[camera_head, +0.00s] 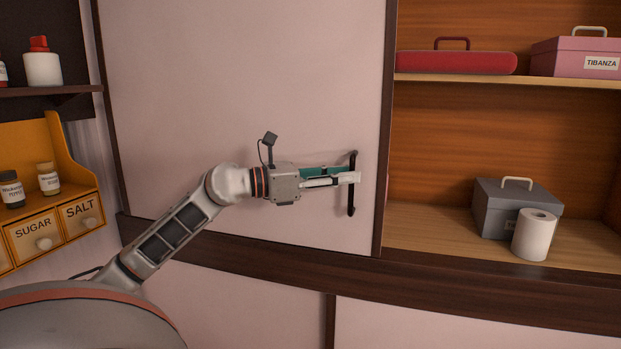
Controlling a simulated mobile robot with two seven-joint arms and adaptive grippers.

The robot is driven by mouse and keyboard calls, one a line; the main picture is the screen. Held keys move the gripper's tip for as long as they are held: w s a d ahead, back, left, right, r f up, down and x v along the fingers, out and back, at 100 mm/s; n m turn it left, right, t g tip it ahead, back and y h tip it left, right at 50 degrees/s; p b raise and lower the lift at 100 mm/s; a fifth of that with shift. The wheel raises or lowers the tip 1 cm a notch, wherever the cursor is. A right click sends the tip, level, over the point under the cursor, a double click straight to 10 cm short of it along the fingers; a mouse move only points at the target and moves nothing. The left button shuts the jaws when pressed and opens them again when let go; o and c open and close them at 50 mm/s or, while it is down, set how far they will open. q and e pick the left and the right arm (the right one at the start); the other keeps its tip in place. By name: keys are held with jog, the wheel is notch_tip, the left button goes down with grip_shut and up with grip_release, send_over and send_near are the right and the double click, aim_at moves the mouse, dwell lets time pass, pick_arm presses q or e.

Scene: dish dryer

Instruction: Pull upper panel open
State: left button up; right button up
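The upper panel (250,80) is a large pale pink door with a dark right edge. It covers the left part of the upper cabinet. A black vertical bar handle (352,205) sits near its right edge. My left gripper (350,177) reaches in from the left, level with the handle's middle. One pale finger crosses in front of the bar, and a teal finger surface shows behind it. The bar is partly hidden by the fingertips, so I cannot tell whether the fingers are closed on it. My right gripper is not in view.
The cabinet's right part is uncovered. Its upper shelf (480,79) holds a red case (455,63) and a pink box (578,58). Below are a grey box (500,205) and a paper roll (534,235). A yellow spice rack (58,150) stands at left.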

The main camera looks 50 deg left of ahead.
pick_arm(q)
jog(key=v, duration=0.9)
jog(key=shift+s+a, duration=0.15)
jog(key=shift+s, duration=0.2)
jog(key=d+f+n+t+y+p, duration=0.1)
jog(key=d+f+n+y, duration=0.25)
jog(key=f+n, duration=1.15)
jog(key=d+f+n+t+y+p, duration=0.15)
jog(key=d+f+n, duration=0.35)
jog(key=f+n, duration=0.95)
jog(key=s+d+f+n+g, duration=0.2)
jog(key=s+d+f, duration=0.2)
jog(key=d+f, duration=0.4)
jog(key=s+d+f+n+g, duration=0.3)
jog(key=s+d+f, duration=0.2)
jog(key=d+f, duration=0.3)
jog(key=s+d+f+n+g, duration=0.2)
jog(key=s+d+f, duration=0.3)
jog(key=d+f, duration=0.3)
notch_tip(320, 180, down, 4)
jog(key=shift+s+f+g, duration=0.1)
jog(key=shift+s+g, duration=0.1)
jog(key=shift+g, duration=0.55)
